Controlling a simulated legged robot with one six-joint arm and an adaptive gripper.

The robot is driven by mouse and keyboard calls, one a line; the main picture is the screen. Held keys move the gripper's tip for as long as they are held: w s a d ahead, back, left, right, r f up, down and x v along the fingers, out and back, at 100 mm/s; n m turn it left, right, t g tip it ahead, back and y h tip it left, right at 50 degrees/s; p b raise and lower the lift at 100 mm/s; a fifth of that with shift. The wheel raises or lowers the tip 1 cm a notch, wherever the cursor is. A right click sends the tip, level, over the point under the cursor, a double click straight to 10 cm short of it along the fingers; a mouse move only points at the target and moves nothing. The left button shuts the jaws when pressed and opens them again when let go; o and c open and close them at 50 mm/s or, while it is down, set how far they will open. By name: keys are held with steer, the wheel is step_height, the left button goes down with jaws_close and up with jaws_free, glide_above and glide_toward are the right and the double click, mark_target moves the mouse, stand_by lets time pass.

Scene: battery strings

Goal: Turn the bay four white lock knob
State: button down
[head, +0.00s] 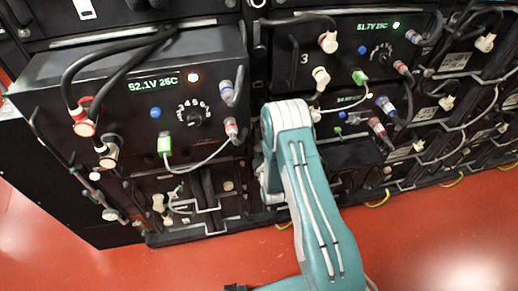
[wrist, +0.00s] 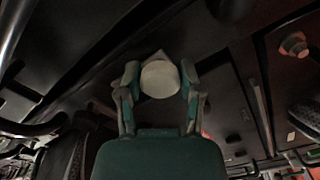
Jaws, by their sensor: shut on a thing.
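A round white lock knob (wrist: 160,80) sits on a dark panel in the wrist view, with a pale pointed edge showing above it. My gripper (wrist: 160,84) has one finger on each side of it and is shut on it. No bay number shows beside this knob, so I cannot read which bay it belongs to. In the head view my teal arm reaches up to the rack's lower middle, and my gripper and the knob are hidden behind it.
The module marked 3 (head: 330,65) reads 51.7V 25C. Cables hang in front of several modules. Red floor (head: 200,262) lies clear before the rack.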

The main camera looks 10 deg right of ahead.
steer(key=shift+a+y, duration=0.15)
steer(key=shift+y, duration=0.25)
steer(key=shift+m, duration=0.3)
steer(key=m, duration=0.4)
steer(key=shift+a, duration=0.1)
steer(key=m, duration=0.4)
steer(key=shift+w+r, duration=0.1)
steer(key=m, duration=0.9)
steer(key=shift+m, duration=0.3)
